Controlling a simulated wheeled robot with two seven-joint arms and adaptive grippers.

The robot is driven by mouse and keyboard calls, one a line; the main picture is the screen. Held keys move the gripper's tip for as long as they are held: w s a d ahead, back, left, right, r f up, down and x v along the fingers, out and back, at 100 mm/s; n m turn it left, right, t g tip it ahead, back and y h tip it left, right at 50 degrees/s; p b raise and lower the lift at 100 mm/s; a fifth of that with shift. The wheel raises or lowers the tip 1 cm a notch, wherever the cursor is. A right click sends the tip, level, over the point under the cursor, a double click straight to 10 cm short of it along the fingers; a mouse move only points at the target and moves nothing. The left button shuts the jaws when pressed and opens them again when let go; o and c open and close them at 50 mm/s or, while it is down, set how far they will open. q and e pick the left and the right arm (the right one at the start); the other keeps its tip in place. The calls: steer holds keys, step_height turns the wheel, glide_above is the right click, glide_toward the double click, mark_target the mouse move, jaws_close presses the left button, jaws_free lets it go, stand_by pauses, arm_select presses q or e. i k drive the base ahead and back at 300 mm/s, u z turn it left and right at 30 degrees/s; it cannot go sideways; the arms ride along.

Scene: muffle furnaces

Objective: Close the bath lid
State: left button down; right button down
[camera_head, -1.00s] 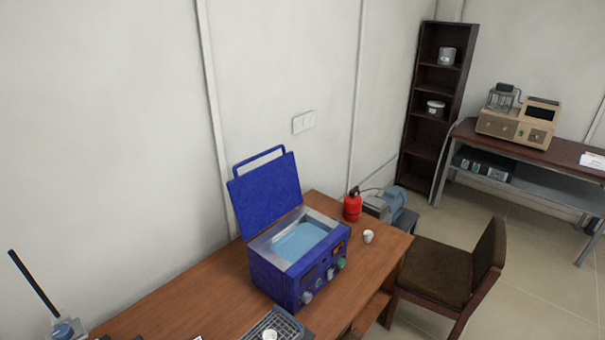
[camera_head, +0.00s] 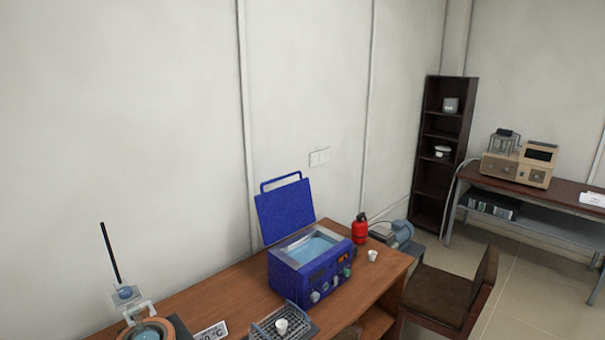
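The blue water bath (camera_head: 311,273) stands on the wooden table, with light blue water (camera_head: 308,249) in its open metal-rimmed basin. Its blue lid (camera_head: 285,211) is raised at the back of the bath, near the wall, with a loop handle (camera_head: 281,181) at the top. Knobs and a small display are on the front panel. Neither of my grippers is in view.
A wire rack (camera_head: 283,325) with a white cup is in front of the bath. A small white cup (camera_head: 373,256) and a red extinguisher-like bottle (camera_head: 360,229) stand to its right. A stirrer-like device (camera_head: 145,325) is at the left. A chair (camera_head: 447,295) stands right of the table (camera_head: 225,287).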

mark_target(282, 210)
steer(key=z, duration=0.85)
steer(key=i, duration=1.05)
steer(key=z, duration=0.8)
steer(key=i, duration=1.45)
steer(key=u, duration=0.95)
steer(key=i, duration=0.9)
steer(key=u, duration=1.05)
steer(key=i, duration=0.2)
steer(key=u, duration=0.2)
